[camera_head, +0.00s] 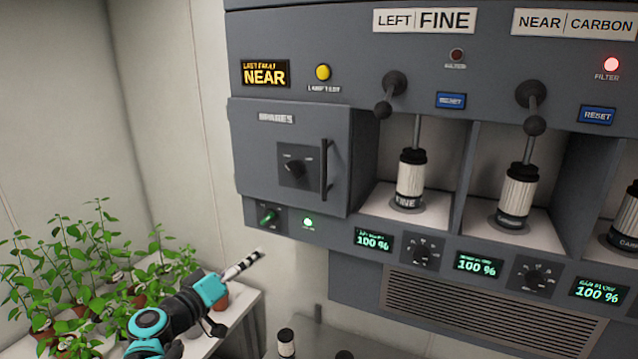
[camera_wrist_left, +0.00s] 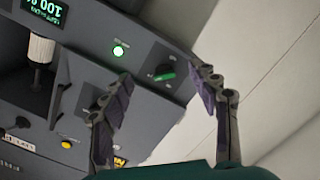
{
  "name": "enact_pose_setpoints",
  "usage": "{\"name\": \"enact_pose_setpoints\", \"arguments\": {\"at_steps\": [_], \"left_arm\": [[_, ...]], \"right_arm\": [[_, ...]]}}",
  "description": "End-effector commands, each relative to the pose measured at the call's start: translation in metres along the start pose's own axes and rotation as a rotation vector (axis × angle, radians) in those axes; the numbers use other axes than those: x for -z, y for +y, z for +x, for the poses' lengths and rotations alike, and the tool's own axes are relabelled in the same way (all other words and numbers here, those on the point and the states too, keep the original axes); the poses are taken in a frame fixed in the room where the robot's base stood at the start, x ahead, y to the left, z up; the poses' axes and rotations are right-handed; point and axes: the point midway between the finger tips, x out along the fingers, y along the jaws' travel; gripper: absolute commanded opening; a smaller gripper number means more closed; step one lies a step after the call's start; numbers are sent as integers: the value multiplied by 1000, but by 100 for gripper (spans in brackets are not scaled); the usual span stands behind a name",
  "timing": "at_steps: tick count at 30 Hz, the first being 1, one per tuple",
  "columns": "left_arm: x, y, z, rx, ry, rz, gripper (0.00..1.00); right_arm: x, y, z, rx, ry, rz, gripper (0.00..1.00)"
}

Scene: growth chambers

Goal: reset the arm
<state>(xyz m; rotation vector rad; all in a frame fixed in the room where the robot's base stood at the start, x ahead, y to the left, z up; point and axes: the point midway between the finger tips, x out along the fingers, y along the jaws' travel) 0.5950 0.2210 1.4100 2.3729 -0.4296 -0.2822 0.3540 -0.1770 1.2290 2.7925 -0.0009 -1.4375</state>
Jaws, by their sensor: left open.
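My left arm comes in from the bottom left in the head view. Its gripper (camera_head: 243,265) is in front of the plant shelf, below and left of the spares compartment. In the left wrist view the two fingers of the left gripper (camera_wrist_left: 160,82) are spread apart with nothing between them. Beyond them the panel shows turned over, with a green switch (camera_wrist_left: 165,73) and a lit green lamp (camera_wrist_left: 118,50). The gripper appears clear of the panel. My right gripper is in neither view.
The grey cabinet carries a closed spares door (camera_head: 290,155), a fine cartridge (camera_head: 411,180) and a carbon cartridge (camera_head: 515,196) in open bays. A red filter lamp (camera_head: 611,64) glows at right. Potted plants (camera_head: 85,265) stand left. A small capped canister (camera_head: 286,344) is below.

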Motion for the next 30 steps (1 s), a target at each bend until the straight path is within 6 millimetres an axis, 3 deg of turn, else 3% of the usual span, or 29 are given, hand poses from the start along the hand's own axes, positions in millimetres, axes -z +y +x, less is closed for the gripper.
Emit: {"name": "enact_pose_setpoints", "arguments": {"at_steps": [1,5,9,12,15,18,21,30], "left_arm": [[-39,-5,-2,15,-59,19,60],[-139,-19,-22,102,-254,92,60],[-242,-52,-62,239,-451,193,60],[-302,-85,-97,356,-559,278,60],[-342,-120,-131,471,-629,364,60],[-364,-146,-156,563,-662,431,60],[-371,-160,-170,618,-673,472,60],[-370,-164,-176,645,-676,491,60]], "right_arm": [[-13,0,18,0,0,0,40],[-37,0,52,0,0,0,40],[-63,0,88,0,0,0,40],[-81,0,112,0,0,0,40],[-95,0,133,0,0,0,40],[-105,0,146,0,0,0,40],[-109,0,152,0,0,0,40],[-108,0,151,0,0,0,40]]}}
